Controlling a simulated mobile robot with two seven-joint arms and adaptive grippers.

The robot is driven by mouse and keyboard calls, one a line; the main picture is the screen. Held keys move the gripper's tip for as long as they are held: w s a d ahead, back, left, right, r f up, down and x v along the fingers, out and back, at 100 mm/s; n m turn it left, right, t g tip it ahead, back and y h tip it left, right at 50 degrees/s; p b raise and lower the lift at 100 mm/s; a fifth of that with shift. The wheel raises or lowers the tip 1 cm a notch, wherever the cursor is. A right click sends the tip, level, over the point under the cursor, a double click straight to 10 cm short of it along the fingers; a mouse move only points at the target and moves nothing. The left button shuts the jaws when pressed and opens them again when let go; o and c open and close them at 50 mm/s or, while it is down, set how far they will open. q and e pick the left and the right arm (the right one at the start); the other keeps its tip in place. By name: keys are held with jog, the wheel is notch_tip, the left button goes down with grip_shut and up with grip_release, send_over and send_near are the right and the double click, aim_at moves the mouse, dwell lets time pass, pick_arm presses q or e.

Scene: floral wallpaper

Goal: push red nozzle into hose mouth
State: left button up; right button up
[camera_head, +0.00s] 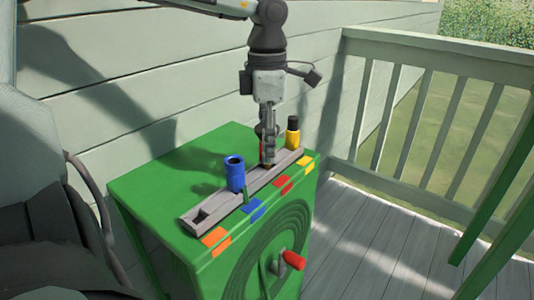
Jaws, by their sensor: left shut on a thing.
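My left gripper (267,158) points straight down over the grey rack on top of the green box. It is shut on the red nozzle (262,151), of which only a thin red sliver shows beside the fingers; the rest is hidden. I cannot tell whether the nozzle is still seated in the rack. A coiled green hose (262,240) shows on the box's front face. A small dark green stub (246,196) stands at the rack's front edge; I cannot tell whether it is the hose mouth. My right gripper is out of view.
The grey rack (188,222) holds a blue nozzle (235,175) and a yellow nozzle (293,136) on either side of my gripper. Its left slot is empty. A red-handled crank (293,260) sticks out in front. A wall stands behind, a railing (440,57) right.

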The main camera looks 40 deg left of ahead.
pick_arm(q)
jog(key=shift+r+p, duration=0.3)
jog(key=shift+r, duration=0.3)
jog(key=shift+r+p, duration=1.45)
jog(key=shift+r, duration=0.9)
